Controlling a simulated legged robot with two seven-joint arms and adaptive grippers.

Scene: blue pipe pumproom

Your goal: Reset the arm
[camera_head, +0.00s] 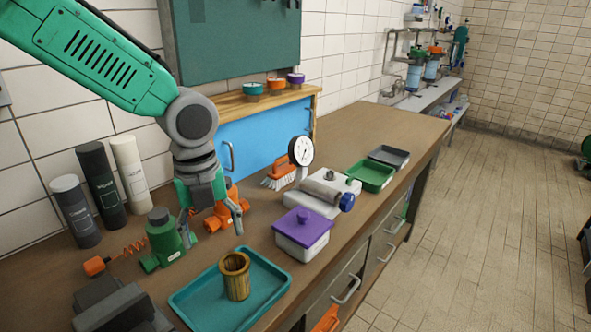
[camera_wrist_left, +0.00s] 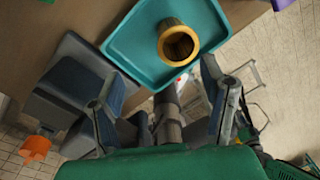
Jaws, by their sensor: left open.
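My left arm comes in from the upper left in the head view. Its gripper (camera_head: 214,235) points down over the workbench, open, with nothing seen between its fingers. A green pump-like part (camera_head: 164,238) stands just left of the fingers, and an orange part (camera_head: 222,216) is partly hidden behind them. A teal tray (camera_head: 190,298) with a wooden cup (camera_head: 236,277) upright on it lies nearer the camera. In the left wrist view the open fingers (camera_wrist_left: 163,92) show, with the cup (camera_wrist_left: 178,42) and tray (camera_wrist_left: 120,50) ahead of them. My right gripper is not in view.
A purple-lidded box (camera_head: 303,232), a gauge (camera_head: 301,151), a green tray (camera_head: 371,176) and a grey tray (camera_head: 388,156) stand along the bench. Several cylinders (camera_head: 103,187) stand by the wall. Dark blocks (camera_head: 112,305) sit at the near left. The far bench (camera_head: 385,129) is clear.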

